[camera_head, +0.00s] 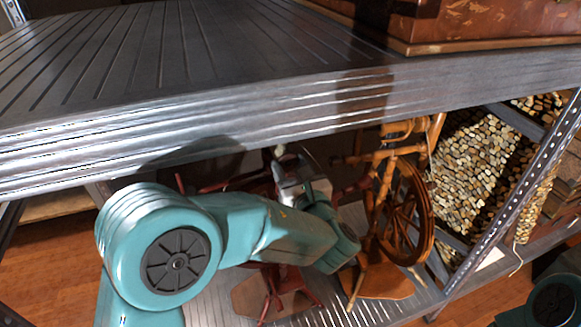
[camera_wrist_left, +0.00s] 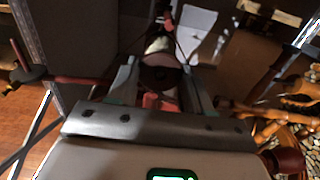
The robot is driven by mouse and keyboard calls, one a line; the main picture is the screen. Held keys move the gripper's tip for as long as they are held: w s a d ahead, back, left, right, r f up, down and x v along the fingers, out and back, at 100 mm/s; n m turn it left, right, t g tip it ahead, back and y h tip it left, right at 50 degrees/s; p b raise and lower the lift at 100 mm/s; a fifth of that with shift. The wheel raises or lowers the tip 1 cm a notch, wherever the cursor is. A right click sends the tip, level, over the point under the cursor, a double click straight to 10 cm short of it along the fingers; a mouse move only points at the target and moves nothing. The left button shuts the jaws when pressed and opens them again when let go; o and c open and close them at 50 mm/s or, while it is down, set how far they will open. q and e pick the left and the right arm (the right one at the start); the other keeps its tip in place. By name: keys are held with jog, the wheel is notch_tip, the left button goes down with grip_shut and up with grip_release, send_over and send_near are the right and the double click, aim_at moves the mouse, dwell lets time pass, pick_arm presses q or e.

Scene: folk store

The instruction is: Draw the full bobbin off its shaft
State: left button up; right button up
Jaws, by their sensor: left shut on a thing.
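My left gripper (camera_head: 282,161) reaches under the shelf top from the left, its fingertips small and partly shaded in the head view. In the left wrist view, its two pale green fingers (camera_wrist_left: 158,72) close around the bobbin (camera_wrist_left: 155,79), whose dark round end faces the camera. White yarn (camera_wrist_left: 158,45) shows just behind that end. A dark red spinning device (camera_head: 283,284) stands below and behind the gripper, mostly covered by my arm. The shaft is hidden, so I cannot tell how far the bobbin sits on it. My right gripper is out of view.
The ribbed metal shelf top (camera_head: 190,50) hangs close above my left arm. A brown wooden spinning wheel (camera_head: 408,215) stands just right of the gripper. A perforated metal post (camera_head: 512,190) and pebble-patterned panels (camera_head: 470,160) lie farther right.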

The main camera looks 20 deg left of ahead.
pick_arm(q)
jog(key=shift+b+v, duration=0.55)
jog(key=shift+v, duration=5.8)
jog(key=shift+w, duration=0.1)
jog(key=shift+d, duration=0.1)
